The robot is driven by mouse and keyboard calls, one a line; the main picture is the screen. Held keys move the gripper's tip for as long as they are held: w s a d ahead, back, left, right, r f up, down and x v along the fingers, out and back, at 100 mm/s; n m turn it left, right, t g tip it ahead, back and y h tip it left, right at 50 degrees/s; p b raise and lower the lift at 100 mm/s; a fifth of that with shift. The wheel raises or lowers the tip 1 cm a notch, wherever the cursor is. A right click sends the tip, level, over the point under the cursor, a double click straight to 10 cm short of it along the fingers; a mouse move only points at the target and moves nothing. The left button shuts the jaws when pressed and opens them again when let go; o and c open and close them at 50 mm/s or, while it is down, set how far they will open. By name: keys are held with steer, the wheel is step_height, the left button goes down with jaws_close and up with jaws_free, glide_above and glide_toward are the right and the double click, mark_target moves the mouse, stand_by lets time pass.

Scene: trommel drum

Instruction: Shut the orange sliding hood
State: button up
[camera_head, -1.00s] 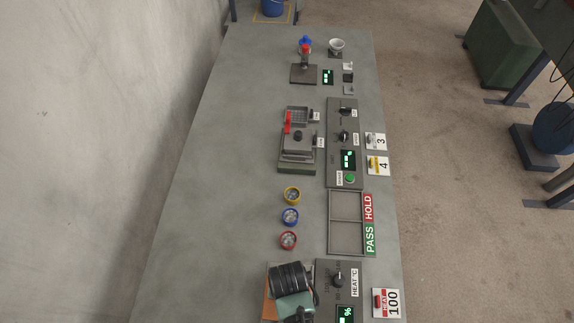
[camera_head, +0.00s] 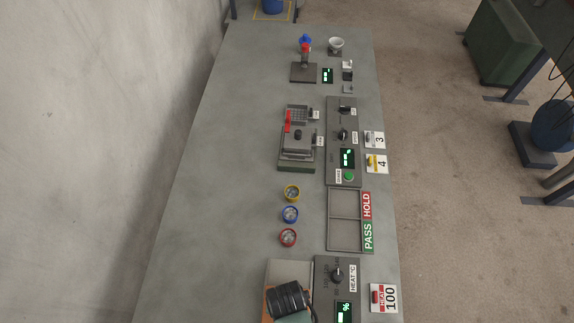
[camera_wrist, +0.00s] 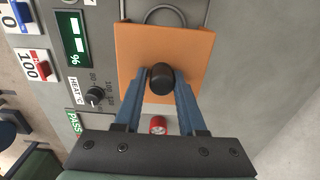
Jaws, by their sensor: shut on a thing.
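The orange sliding hood (camera_wrist: 192,52) fills the upper middle of the wrist view as a flat orange plate. A round black knob (camera_wrist: 161,80) stands on it. My gripper (camera_wrist: 160,84) has its two blue fingers on either side of the knob and is shut on it. In the head view only a thin orange strip of the hood (camera_head: 267,313) shows at the bottom edge. My dark wrist covers the rest, and the fingers are hidden there. A pale, flat part of the station (camera_head: 290,268) lies bare just above my wrist.
A heat panel with a dial (camera_head: 337,275) stands close right of the hood. A metal loop (camera_wrist: 165,14) shows at the hood's far edge. The bench left of these is clear.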

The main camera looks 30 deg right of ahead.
steer(key=shift+s+a+f+p, duration=0.15)
steer(key=shift+s+a+p, duration=0.15)
steer(key=shift+s+a, duration=0.3)
steer(key=shift+s+a+f+p, duration=0.1)
steer(key=shift+s+a+p, duration=0.25)
steer(key=shift+s, duration=0.5)
steer(key=shift+s+a+f+p, duration=0.15)
steer(key=shift+s+a+p, duration=0.05)
steer(key=shift+s+a, duration=0.45)
steer(key=o, duration=1.4)
steer(key=shift+s+d+r+p, duration=0.1)
steer(key=shift+d+r+p, duration=0.15)
steer(key=shift+r+p, duration=0.25)
steer(key=shift+o, duration=0.5)
steer(key=shift+d+r+p, duration=0.1)
steer(key=shift+r+p, duration=0.6)
steer(key=shift+p, duration=0.05)
steer(key=shift+w+r+p, duration=0.15)
steer(key=shift+r+p, duration=0.3)
steer(key=shift+r, duration=0.25)
steer(key=shift+w+r+p, duration=0.15)
steer(key=shift+r+p, duration=0.3)
steer(key=shift+r, duration=1.35)
steer(key=s+a+r, duration=0.1)
steer(key=s+r, duration=0.5)
steer(key=s, duration=0.2)
